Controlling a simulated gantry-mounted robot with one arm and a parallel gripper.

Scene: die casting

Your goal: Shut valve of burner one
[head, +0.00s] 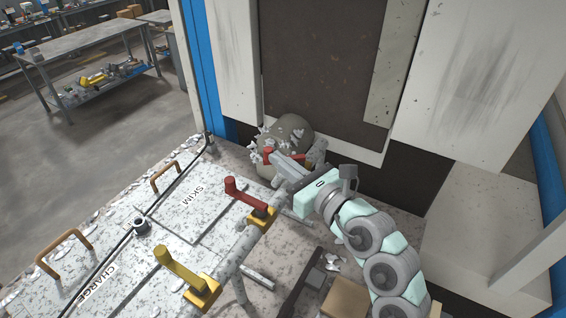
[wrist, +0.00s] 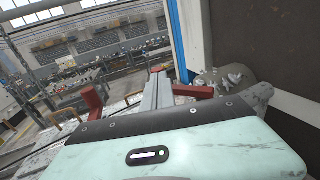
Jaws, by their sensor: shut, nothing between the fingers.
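Valves with lever handles stand along a grey pipe beside the furnace top. A yellow lever (head: 180,267) on a yellow body is nearest. A red lever (head: 243,193) on a yellow body is in the middle; a red lever also shows at left in the wrist view (wrist: 91,101). A farther red lever (head: 298,157) is partly hidden behind my gripper (head: 279,162); red parts show beside the fingers in the wrist view (wrist: 191,90). My gripper is shut and empty, its fingers close to this lever; contact cannot be told. No burner number is readable.
The furnace top has lids marked SKIM (head: 190,207) and CHARGE (head: 110,285), with brown handles. A rounded grey lump (head: 291,130) with pale flakes is behind my gripper. A tall machine wall stands behind. A brown box (head: 345,298) lies low, near my arm.

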